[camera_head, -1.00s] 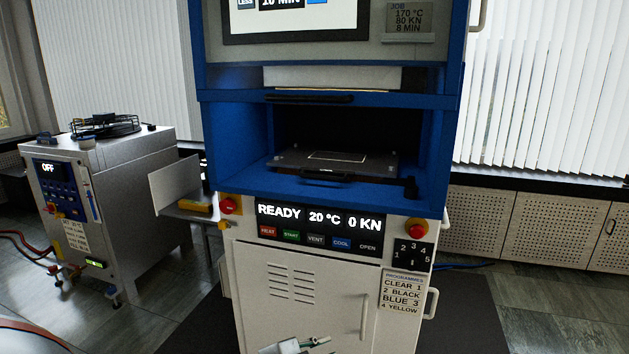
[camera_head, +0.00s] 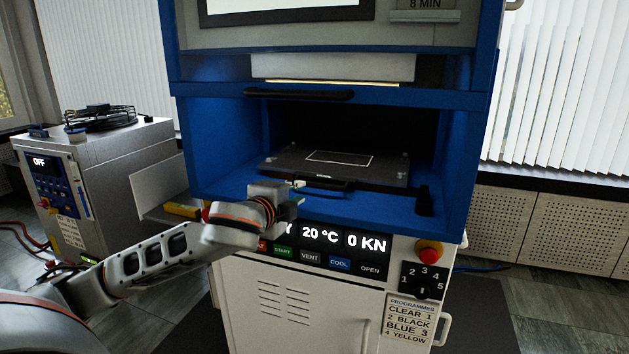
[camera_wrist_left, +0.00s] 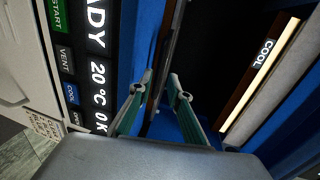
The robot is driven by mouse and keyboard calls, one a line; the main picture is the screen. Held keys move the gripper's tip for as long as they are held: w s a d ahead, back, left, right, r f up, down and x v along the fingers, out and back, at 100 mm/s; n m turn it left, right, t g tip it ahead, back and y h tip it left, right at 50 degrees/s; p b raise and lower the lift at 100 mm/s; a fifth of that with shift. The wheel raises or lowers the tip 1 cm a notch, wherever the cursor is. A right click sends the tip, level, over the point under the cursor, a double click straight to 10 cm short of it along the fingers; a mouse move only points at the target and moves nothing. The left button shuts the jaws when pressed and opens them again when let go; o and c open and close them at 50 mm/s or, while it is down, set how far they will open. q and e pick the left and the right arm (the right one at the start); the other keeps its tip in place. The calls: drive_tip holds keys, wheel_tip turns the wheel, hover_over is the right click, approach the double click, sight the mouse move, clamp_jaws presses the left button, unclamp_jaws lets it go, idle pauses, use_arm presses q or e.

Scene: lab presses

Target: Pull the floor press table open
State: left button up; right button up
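The floor press table (camera_head: 385,168) is a dark flat plate with a white outline on top, inside the blue press opening. Its dark front handle (camera_head: 328,184) faces me. My left gripper (camera_head: 299,184) is at the left end of this handle; the body of the gripper hides part of the table's front. In the left wrist view, its two green-grey fingers (camera_wrist_left: 161,84) are spread apart. A thin dark edge of the table (camera_wrist_left: 165,60) runs between or just beyond them; contact cannot be told. My right gripper is not in view.
The blue press frame (camera_head: 226,150) surrounds the opening, with a dark handle bar (camera_head: 298,94) above. Below are the display and button panel (camera_head: 330,240) and a red stop button (camera_head: 429,252). A grey machine (camera_head: 105,180) stands at left.

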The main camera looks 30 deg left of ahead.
sight(310, 185)
use_arm(q)
drive_tip(key=x, duration=0.2)
drive_tip(key=shift+w+a, duration=0.15)
drive_tip(key=shift+w, duration=0.25)
drive_tip(key=x, duration=0.3)
drive_tip(key=shift+w+f, duration=0.1)
drive_tip(key=shift+w, duration=0.2)
drive_tip(key=shift+w+a+f, duration=0.15)
drive_tip(key=shift+w+a, duration=0.05)
drive_tip(key=shift+w, duration=0.3)
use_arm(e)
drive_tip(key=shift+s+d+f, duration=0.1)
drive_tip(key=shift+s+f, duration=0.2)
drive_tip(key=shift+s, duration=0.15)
use_arm(q)
clamp_jaws()
